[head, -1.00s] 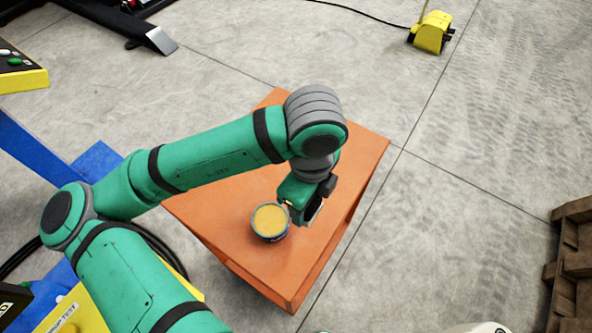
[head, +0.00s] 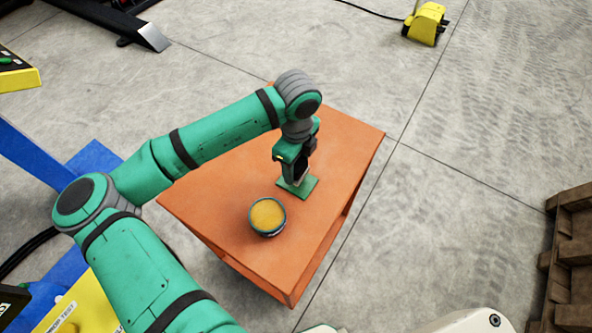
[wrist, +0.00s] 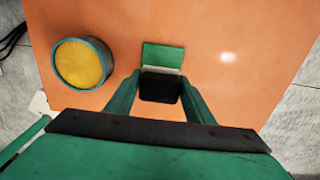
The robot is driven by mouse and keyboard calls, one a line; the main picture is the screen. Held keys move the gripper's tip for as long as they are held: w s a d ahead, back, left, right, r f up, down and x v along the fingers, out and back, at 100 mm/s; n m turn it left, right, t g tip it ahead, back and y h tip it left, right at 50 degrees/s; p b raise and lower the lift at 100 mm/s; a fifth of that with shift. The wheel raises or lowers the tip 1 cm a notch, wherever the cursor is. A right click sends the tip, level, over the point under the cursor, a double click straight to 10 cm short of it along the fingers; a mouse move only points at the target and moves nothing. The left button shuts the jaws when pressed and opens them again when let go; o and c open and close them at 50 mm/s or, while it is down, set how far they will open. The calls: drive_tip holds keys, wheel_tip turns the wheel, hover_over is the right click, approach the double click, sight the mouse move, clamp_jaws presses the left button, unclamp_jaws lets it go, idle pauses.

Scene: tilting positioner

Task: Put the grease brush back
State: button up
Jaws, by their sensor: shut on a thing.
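My gripper (head: 295,178) points down over the orange table (head: 225,205). It is shut on a dark block-like piece (wrist: 160,88) that shows between the fingers in the wrist view; I take it as the grease brush, its lower part hidden. A flat green pad (head: 309,187) lies on the table beneath the gripper; in the wrist view the pad (wrist: 163,55) shows just beyond the dark piece, with a pale strip between. I cannot tell whether the brush touches the pad. A round teal tin of yellow grease (head: 267,216) stands left of the gripper.
The tabletop right of and behind the pad is clear. A blue frame (head: 95,160) and yellow panel stand left of the table. Wooden pallets (head: 570,245) stand at the right edge, and a yellow pedal (head: 426,22) lies on the floor behind.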

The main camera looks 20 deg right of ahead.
sight(295, 172)
drive_tip(key=f, duration=0.3)
drive_tip(key=shift+w+f, duration=0.25)
drive_tip(key=shift+s+d, duration=0.1)
drive_tip(key=o, duration=1)
drive_tip(key=shift+c, duration=0.2)
wheel_tip(295, 172, up, 12)
drive_tip(key=shift+r, duration=0.1)
